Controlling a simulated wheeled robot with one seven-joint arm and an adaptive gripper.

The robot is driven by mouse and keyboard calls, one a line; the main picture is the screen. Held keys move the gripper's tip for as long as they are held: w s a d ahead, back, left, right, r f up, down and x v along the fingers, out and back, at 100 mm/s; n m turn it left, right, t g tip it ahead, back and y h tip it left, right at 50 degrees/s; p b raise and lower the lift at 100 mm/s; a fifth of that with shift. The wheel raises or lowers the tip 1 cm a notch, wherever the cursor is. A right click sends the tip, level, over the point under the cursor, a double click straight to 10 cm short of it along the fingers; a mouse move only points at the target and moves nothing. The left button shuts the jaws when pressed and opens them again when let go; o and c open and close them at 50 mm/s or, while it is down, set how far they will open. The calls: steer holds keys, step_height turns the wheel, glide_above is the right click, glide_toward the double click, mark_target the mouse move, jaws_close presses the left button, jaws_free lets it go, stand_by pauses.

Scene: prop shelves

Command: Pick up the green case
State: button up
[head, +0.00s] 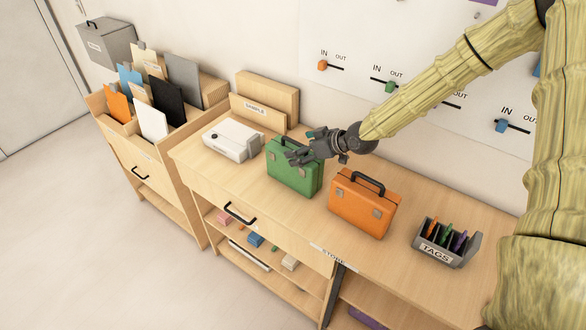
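The green case (293,178) stands upright on the wooden shelf top, between a white box and an orange case. Its front shows metal latches. My gripper (292,150) reaches in from the right and is at the top of the green case, around where its handle is. The fingers overlap the case's upper edge in the head view. The handle is mostly hidden by the gripper, and I cannot tell whether the fingers are closed on it or only near it.
The orange case (362,206) stands to the right, with a grey tags holder (447,243) farther right. The white box (232,140) is close on the left. A cardboard SAMPLE box (268,95) stands behind. A wall panel with sliders (390,86) rises at the back.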

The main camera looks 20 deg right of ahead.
steer(key=shift+w+a+f+b, duration=0.2)
steer(key=shift+f+b, duration=0.15)
steer(key=shift+f, duration=0.15)
steer(key=shift+a+f+b, duration=0.2)
steer(key=shift+a+b, duration=0.05)
steer(key=shift+b, duration=0.1)
steer(key=shift+s+a+b, duration=0.1)
steer(key=shift+a+b, duration=0.2)
steer(key=shift+b, duration=0.05)
steer(key=shift+s+a+r, duration=0.15)
steer(key=shift+w+a+f, duration=0.15)
steer(key=shift+w+f, duration=0.45)
steer(key=shift+w, duration=0.15)
steer(key=shift+c, duration=0.9)
steer(key=shift+s+r, duration=0.3)
steer(key=shift+r, duration=0.05)
steer(key=c, duration=0.7)
steer(key=shift+w, duration=0.1)
steer(key=c, duration=1.2)
